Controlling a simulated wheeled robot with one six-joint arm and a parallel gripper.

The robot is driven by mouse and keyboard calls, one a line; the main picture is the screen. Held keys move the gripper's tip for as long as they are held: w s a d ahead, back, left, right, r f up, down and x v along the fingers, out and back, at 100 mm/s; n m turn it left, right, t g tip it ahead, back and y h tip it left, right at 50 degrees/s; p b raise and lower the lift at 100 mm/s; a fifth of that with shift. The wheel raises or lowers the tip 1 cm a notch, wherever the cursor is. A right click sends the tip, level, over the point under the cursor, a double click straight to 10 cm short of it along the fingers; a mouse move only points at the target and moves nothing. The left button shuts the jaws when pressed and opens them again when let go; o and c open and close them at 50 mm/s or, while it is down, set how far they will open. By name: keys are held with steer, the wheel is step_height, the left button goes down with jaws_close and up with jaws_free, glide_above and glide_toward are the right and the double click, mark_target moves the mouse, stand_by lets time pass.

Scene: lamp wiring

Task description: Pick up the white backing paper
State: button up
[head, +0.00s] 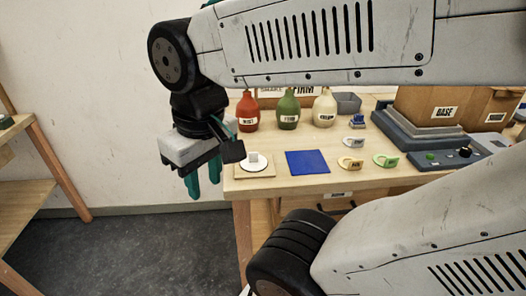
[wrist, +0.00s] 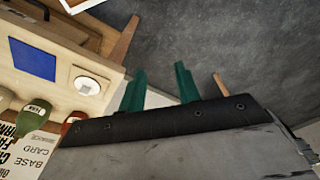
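A flat white disc (head: 246,167) lies on a thin wooden board (head: 268,172) at the table's left front corner, with a small white block (head: 253,158) on it. The disc also shows in the wrist view (wrist: 80,86). I cannot tell for sure whether this disc is the white backing paper. My gripper (head: 205,188) hangs just left of the table edge, with its teal fingers pointing down. In the wrist view its fingers (wrist: 160,68) are spread apart with nothing between them, over the floor.
A blue square (head: 307,162) lies right of the board. Red (head: 247,112), green (head: 288,110) and cream (head: 325,108) bottles stand behind. Small labelled yellow, green and white parts lie farther right, near a grey base unit (head: 420,135). Open floor (head: 130,250) lies left of the table.

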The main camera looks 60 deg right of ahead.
steer(key=w+d+m, duration=0.7)
steer(key=m, duration=0.1)
steer(key=m+g, duration=0.1)
steer(key=m, duration=1.8)
glide_above(255, 154)
steer(key=f, duration=1.1)
steer(key=shift+w+d+f, duration=0.1)
steer(key=shift+w+f, duration=0.1)
steer(key=shift+f, duration=0.1)
steer(key=shift+m, duration=0.3)
step_height(255, 154, down, 8)
steer(key=shift+s+r, duration=0.1)
steer(key=shift+r, duration=0.05)
jaws_close()
